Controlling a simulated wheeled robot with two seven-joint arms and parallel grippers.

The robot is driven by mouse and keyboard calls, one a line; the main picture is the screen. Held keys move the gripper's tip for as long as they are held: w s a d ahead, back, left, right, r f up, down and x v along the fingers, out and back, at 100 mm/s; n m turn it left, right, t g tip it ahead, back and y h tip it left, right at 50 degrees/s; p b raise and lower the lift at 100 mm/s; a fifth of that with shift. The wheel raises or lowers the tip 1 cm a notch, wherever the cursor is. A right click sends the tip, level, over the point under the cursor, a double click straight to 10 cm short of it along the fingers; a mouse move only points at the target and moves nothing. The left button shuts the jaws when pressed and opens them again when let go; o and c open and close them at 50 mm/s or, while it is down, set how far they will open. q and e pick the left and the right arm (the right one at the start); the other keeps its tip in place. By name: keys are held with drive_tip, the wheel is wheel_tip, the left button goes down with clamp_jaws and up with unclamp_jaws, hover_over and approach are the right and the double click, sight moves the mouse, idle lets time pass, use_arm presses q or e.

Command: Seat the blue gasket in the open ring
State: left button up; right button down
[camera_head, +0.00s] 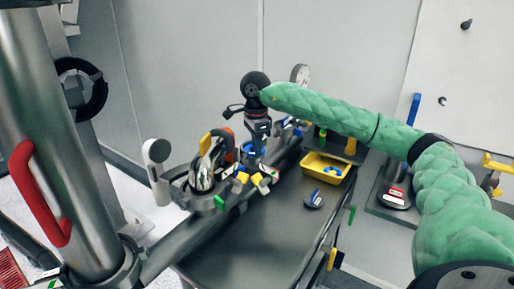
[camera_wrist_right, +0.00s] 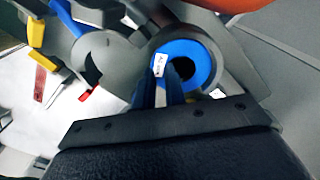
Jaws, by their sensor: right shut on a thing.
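In the head view my right gripper (camera_head: 256,138) hangs down from the end of the green-sleeved arm, over the machine on the bench. In the right wrist view the blue gasket (camera_wrist_right: 209,60) is a thick blue ring with a dark centre, with a small white label at its left side. My right gripper (camera_wrist_right: 166,88) is shut on the gasket's near edge. Grey metal of the pipe's open ring (camera_wrist_right: 238,64) shows around and behind the gasket. I cannot tell whether the gasket touches the ring or is above it. My left gripper is not in view.
A yellow tray (camera_head: 312,174) holding a blue ring (camera_head: 332,171) stands right of the machine. A shiny metal vessel (camera_head: 200,180) and a grey column (camera_head: 60,140) with a red handle stand left.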

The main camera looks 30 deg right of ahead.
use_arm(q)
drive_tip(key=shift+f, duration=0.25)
use_arm(e)
drive_tip(key=shift+f, duration=0.2)
drive_tip(key=c, duration=1.4)
unclamp_jaws()
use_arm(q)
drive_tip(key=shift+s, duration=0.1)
use_arm(e)
drive_tip(key=shift+s+r, duration=0.1)
